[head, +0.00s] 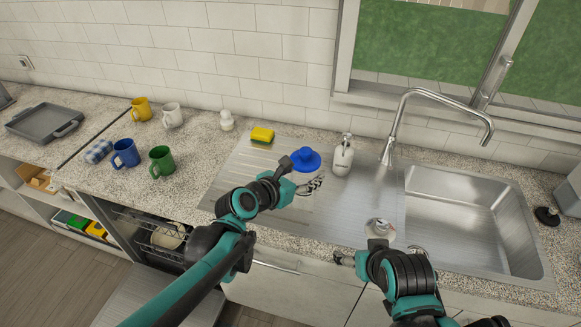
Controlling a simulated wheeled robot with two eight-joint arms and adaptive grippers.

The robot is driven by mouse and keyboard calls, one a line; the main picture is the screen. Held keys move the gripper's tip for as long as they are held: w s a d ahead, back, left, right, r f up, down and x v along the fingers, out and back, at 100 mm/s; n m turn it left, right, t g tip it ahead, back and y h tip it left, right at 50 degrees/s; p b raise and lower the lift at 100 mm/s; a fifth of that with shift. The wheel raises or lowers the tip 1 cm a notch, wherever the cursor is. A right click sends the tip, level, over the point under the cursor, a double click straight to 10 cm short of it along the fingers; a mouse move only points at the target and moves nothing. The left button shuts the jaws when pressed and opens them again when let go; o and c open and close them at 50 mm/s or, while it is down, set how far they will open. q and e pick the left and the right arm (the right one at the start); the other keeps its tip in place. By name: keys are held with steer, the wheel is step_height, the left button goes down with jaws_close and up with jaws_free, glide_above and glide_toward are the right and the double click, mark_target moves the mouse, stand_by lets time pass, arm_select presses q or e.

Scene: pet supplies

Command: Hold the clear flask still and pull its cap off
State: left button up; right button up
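I cannot make out the clear flask or its cap for certain. A small pale, shiny round thing (380,228) shows just above my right wrist at the counter's front edge; I cannot tell whether it is the flask. A blue disc-shaped thing with a raised middle (307,157) lies on the steel drainboard. My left gripper (301,176) is over the drainboard just in front of the blue thing, its fingers apart, with nothing seen held. My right gripper (358,256) is at the counter's front edge, partly hidden by its own arm; its finger state is unclear.
A soap dispenser (343,157) stands right of the blue thing. A yellow-green sponge (262,136) and a small white bottle (227,121) are further left. Several mugs, including a green one (161,162), stand at left. The sink (465,225) is empty at right.

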arm_select(q)
steer(key=shift+s+d+r, duration=0.6)
steer(key=shift+s+d, duration=0.05)
steer(key=shift+s, duration=0.05)
steer(key=o, duration=0.7)
steer(key=shift+c, duration=0.2)
steer(key=c, duration=1.1)
